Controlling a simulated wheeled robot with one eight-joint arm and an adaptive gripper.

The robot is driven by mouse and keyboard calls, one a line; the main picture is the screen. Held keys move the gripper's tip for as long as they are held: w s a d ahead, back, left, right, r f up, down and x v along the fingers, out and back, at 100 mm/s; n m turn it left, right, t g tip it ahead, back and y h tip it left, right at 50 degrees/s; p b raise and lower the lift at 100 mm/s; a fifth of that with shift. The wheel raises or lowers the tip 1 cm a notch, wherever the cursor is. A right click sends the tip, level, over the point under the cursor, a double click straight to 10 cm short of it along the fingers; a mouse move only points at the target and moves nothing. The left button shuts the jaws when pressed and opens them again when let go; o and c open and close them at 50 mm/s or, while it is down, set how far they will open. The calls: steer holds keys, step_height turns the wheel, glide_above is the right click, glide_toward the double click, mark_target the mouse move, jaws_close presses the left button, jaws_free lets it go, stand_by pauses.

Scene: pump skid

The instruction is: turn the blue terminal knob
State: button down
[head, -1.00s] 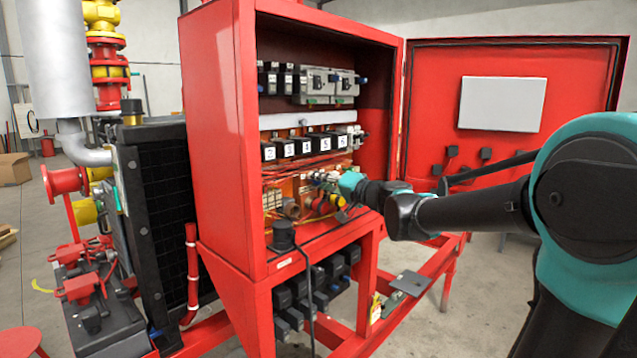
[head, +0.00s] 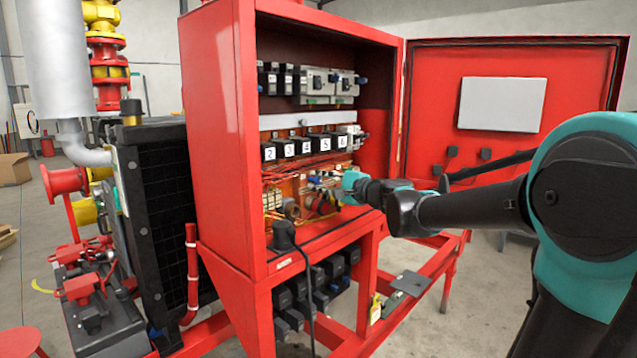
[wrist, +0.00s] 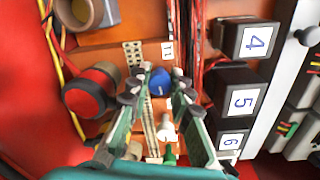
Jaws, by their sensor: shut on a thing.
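The blue terminal knob (wrist: 159,82) shows in the wrist view, between my fingertips near the label marked 11. My gripper (wrist: 160,84) has a fingertip on each side of the knob and is shut on it. A white knob (wrist: 167,131) and a green one (wrist: 170,156) lie lower between the fingers. In the head view my gripper (head: 318,181) reaches into the open red cabinet (head: 222,130), below the row of numbered black blocks.
Black blocks numbered 4 (wrist: 246,40), 5 (wrist: 236,95) and 6 stand close on the right in the wrist view. A red push button (wrist: 90,90) and yellow wires are on the left. The open cabinet door (head: 440,100) stands right, behind my arm.

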steer(key=shift+f+m, duration=0.1)
steer(key=shift+m, duration=0.7)
steer(key=c, duration=1.3)
jaws_free()
steer(key=shift+c, duration=0.2)
steer(key=shift+d, duration=0.1)
steer(key=v, duration=1.2)
